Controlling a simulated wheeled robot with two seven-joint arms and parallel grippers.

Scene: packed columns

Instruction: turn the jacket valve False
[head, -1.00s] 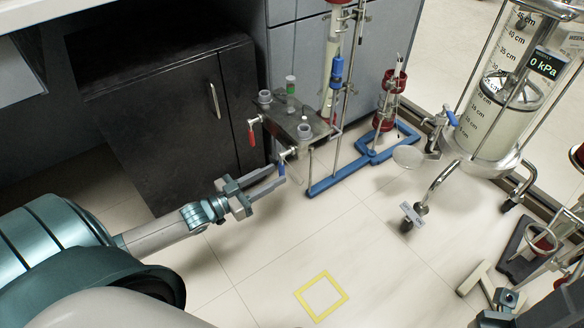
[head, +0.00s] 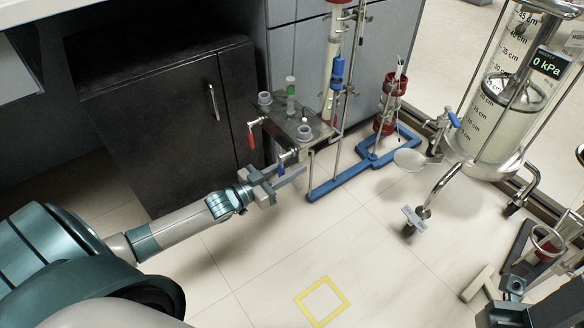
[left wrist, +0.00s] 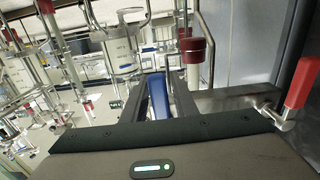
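A steel manifold block (head: 300,128) carries two small valves, one with a red handle (head: 252,138) and one with a blue handle (head: 281,168). No label shows which is the jacket valve. My left gripper (head: 288,172) is at the blue handle, low in front of the block. In the left wrist view the blue handle (left wrist: 158,97) stands between the two fingers, with the fingers apart; contact is not clear. The red handle (left wrist: 302,84) is to the right, outside the fingers. My right gripper (head: 513,288) shows only partly at the lower right, and its fingers are hard to make out.
A blue base frame (head: 340,180) and thin rods stand just right of the left gripper. A large clear column (head: 495,115) with its own blue-handled valve (head: 453,119) stands farther right. A black cabinet (head: 165,120) is behind. The floor around the yellow square (head: 322,302) is clear.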

